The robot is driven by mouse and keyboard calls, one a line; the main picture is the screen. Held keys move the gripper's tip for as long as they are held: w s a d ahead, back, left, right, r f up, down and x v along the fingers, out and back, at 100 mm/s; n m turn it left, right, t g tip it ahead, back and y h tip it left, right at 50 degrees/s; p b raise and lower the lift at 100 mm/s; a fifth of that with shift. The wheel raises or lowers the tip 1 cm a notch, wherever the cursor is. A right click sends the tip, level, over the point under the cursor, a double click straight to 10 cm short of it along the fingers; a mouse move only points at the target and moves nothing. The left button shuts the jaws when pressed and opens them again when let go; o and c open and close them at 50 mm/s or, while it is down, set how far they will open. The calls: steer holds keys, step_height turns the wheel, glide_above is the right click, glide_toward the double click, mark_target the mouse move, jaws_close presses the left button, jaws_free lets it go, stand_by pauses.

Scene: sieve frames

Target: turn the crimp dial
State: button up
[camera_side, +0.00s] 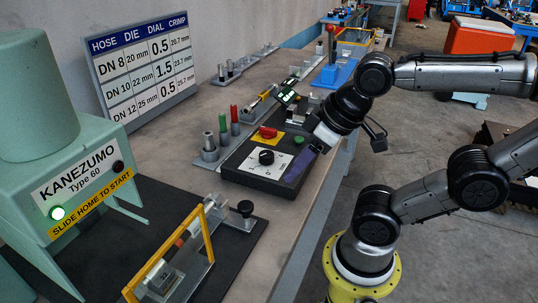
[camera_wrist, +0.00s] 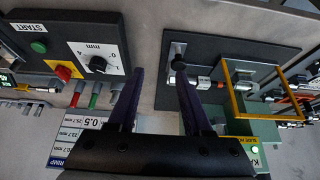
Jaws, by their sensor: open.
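The crimp dial is a black knob (camera_side: 266,156) on a white scale plate, set in a dark control box (camera_side: 239,172). In the wrist view the dial (camera_wrist: 98,64) lies left of my fingers, with "0", "4" and "mm" printed around it. Its exact pointer setting is too small to read. My gripper (camera_side: 297,168) has purple fingers and appears beside the right edge of the box in the side view. In the wrist view my gripper (camera_wrist: 159,76) is open, with nothing held between the fingers. The dial is not between them.
A red switch on a yellow square (camera_side: 267,132) and a green START button (camera_wrist: 38,46) share the box. Red and green posts (camera_side: 235,120) stand behind it. A green KANEZUMO press (camera_side: 75,185) and yellow guard frame (camera_side: 207,230) stand nearer. A chart (camera_side: 140,65) lists dial values.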

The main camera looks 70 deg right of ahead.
stand_by(0.3)
steer(key=o, duration=0.5)
steer(key=shift+c, duration=0.2)
steer(key=shift+o, duration=0.2)
steer(key=shift+s+n, duration=0.2)
steer(key=shift+n, duration=0.3)
step_height(320, 180, up, 4)
steer(key=w+d+n+g, duration=0.1)
steer(key=w+n, duration=0.2)
steer(key=m+g, duration=0.1)
steer(key=g, duration=0.4)
glide_above(267, 153)
steer(key=f, duration=0.1)
step_height(267, 153, down, 14)
steer(key=shift+r, duration=0.1)
